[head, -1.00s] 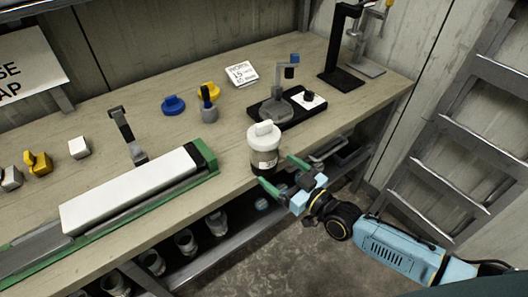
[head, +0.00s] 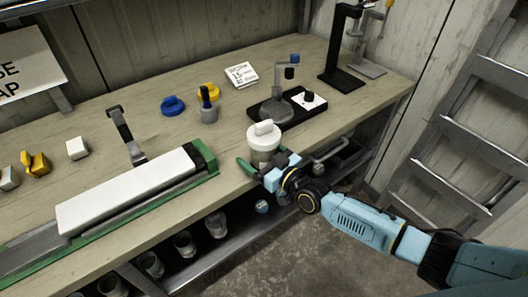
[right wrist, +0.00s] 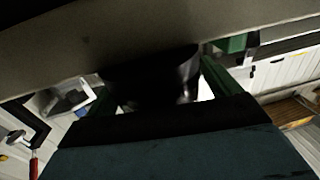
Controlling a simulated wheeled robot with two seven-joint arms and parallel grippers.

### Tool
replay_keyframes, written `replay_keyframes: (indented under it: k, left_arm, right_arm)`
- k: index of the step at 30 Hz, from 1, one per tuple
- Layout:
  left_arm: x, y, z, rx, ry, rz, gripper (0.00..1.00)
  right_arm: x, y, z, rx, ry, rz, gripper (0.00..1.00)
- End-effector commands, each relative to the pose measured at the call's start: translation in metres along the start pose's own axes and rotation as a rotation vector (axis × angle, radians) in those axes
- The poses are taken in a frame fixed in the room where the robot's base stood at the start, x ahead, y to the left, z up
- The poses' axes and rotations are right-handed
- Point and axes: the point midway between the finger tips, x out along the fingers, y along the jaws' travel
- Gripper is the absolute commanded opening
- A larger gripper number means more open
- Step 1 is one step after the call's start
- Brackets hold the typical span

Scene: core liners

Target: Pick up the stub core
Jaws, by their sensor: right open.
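The stub core is most likely the short white-capped cylinder (head: 264,145) with a pale body, upright at the bench's front edge; its lower part is hidden by my right gripper. My right gripper (head: 262,168) is open at that edge, with one green finger left of the cylinder and the other mostly hidden. In the right wrist view, a dark rounded shape (right wrist: 155,78) lies between the green fingers of my right gripper (right wrist: 160,90). I cannot tell whether the fingers touch it. My left gripper is not in view.
On the wooden bench (head: 120,180), a long white block (head: 125,190) lies in a green-ended tray at left. A black-based stand (head: 285,108) is behind the cylinder. Blue and yellow knobs (head: 172,105) sit farther back. Jars (head: 184,244) stand on the shelf below. A ladder (head: 455,140) leans at right.

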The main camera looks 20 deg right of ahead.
Motion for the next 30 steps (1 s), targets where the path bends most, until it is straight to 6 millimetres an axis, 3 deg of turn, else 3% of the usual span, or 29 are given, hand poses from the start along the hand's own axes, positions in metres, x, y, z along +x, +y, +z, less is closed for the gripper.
replay_keyframes:
  k: [2, 17, 25, 30]
  left_arm:
    - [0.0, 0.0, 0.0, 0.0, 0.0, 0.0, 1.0]
    - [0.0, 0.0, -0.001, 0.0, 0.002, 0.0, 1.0]
    - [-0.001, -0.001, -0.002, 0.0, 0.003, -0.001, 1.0]
    - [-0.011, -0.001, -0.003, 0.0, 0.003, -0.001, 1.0]
  right_arm:
    - [0.0, 0.0, 0.0, 0.0, 0.0, 0.0, 0.85]
    - [-0.001, 0.0, 0.0, 0.0, 0.0, 0.0, 0.19]
    - [0.0, 0.0, -0.006, 0.0, 0.007, 0.001, 0.19]
    - [0.0, 0.0, -0.029, 0.001, 0.01, 0.001, 0.19]
